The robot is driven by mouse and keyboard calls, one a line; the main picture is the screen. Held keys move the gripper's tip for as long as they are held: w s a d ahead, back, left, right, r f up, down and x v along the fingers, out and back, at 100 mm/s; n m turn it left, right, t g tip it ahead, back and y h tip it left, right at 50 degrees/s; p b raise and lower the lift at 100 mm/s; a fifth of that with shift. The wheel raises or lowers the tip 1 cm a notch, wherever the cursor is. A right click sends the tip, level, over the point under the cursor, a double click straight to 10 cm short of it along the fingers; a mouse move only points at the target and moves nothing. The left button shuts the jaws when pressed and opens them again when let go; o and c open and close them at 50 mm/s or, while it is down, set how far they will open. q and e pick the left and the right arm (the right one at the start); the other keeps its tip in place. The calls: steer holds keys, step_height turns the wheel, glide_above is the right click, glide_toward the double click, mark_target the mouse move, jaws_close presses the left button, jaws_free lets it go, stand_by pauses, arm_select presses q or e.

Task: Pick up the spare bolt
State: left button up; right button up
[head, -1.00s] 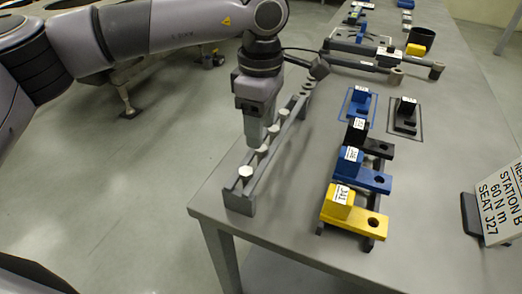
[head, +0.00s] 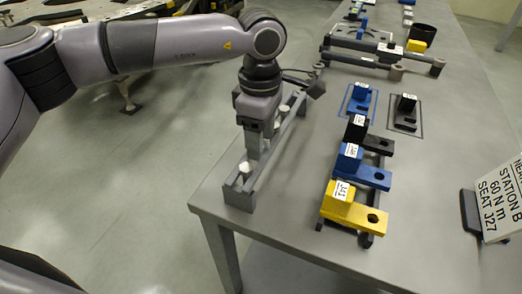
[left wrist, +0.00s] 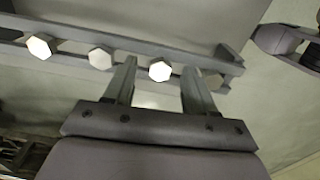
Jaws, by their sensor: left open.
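Several silver hex-headed bolts stand in a row in a long grey rack (head: 238,200) along the table's left edge. My left gripper (head: 255,150) points down over the near part of the rack, open. In the left wrist view, one bright bolt head (left wrist: 160,70) shows between the open fingers (left wrist: 161,88), not gripped. Two more heads, a middle one (left wrist: 100,58) and an outer one (left wrist: 40,45), are left of the fingers. In the head view, a near bolt (head: 244,168) shows by the fingertips and a farther bolt (head: 283,112) behind the gripper. I cannot tell which bolt is the spare one. My right gripper is out of view.
Yellow (head: 352,207), blue (head: 361,173) and black (head: 370,140) labelled tools rest right of the rack. Blue and black pieces lie in outlined spots behind them. A sign (head: 500,205) stands at the right. Clear tabletop lies between rack and tools.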

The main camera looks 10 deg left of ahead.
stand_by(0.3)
arm_select(q)
jaws_close()
